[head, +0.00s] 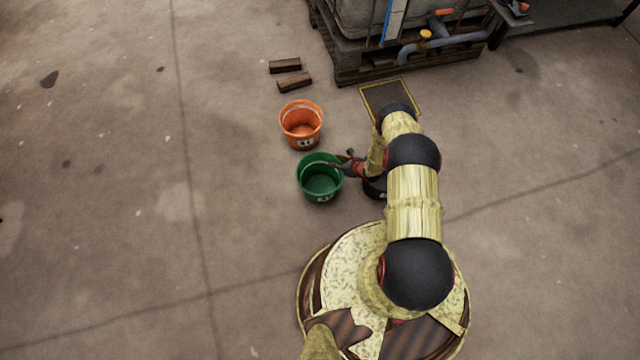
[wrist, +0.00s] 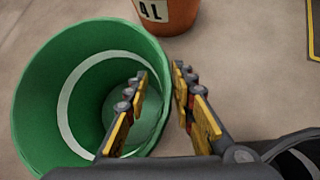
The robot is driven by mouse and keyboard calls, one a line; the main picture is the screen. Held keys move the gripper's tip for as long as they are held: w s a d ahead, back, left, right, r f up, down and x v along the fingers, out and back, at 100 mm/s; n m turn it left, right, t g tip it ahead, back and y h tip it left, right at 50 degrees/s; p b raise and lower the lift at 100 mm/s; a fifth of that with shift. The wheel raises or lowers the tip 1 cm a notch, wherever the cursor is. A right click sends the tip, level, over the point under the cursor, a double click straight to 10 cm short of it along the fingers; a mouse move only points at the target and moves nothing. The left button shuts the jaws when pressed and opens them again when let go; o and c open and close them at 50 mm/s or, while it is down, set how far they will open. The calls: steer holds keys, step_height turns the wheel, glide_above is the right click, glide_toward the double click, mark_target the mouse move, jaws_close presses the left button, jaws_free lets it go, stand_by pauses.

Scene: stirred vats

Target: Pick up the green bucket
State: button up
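The green bucket (head: 308,190) stands upright on the floor, open at the top, with a pale band and a label on its front. It fills the left of the wrist view (wrist: 40,110). My gripper (head: 347,162) is at its right rim. In the wrist view my gripper (wrist: 160,80) has its fingers apart, the left one over the bucket's opening and the right one outside, with the right-hand rim between them. I cannot tell whether either finger touches the wall.
An orange bucket (head: 301,135) stands just behind. A black bucket (head: 375,190) is to the right, partly hidden by my arm. Two brown blocks (head: 294,83) and a yellow-edged dark mat (head: 385,99) lie farther back, before a tank on a pallet (head: 365,73). The left floor is clear.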

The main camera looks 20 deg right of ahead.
steer(key=shift+c, duration=1.1)
steer(key=c, duration=0.4)
jaws_close()
